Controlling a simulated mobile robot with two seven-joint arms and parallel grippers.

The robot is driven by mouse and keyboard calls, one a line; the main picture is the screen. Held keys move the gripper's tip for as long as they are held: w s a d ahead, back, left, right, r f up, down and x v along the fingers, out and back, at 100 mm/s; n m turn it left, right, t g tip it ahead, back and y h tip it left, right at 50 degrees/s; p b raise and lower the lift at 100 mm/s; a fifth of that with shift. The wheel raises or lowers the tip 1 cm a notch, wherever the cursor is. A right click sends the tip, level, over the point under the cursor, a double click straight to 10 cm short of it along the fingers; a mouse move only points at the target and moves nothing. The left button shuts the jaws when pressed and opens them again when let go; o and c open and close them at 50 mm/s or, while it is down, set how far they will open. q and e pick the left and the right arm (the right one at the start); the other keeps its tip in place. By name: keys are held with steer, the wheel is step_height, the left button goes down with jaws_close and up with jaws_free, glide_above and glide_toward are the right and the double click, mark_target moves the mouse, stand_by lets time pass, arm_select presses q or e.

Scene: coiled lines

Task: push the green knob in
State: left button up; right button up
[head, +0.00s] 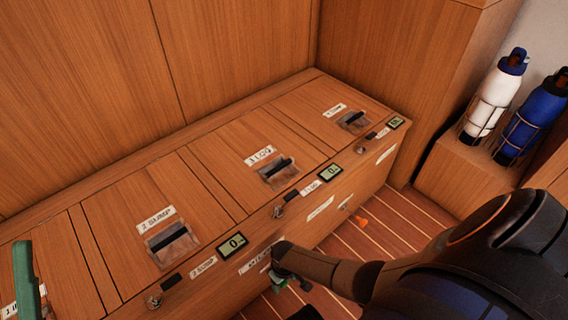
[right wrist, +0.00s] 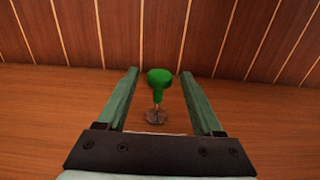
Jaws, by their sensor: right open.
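The green knob (right wrist: 159,79) shows in the right wrist view, at the end of a thin stem that stands out from a small metal base on the wooden panel. My right gripper (right wrist: 160,92) is open, with one finger on each side of the knob and a visible gap to both. In the head view my right gripper (head: 283,282) is low at the bench's front face, and I cannot tell the knob from the fingers there. One finger of my left gripper (head: 25,280) shows at the left edge; its opening is hidden.
The wooden bench (head: 215,190) has labelled hatches with dark handles, small displays (head: 231,243) and latches along its front edge. White (head: 494,97) and blue (head: 532,120) bottles stand in wire racks at right.

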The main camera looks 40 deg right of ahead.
arm_select(q)
step_height(320, 180, up, 10)
steer(key=a+p, duration=0.1)
steer(key=p, duration=0.8)
steer(key=shift+s+m+t, duration=0.2)
steer(key=shift+m+t, duration=0.1)
arm_select(e)
step_height(320, 180, up, 13)
steer(key=shift+f, duration=0.2)
steer(key=shift+c, duration=0.4)
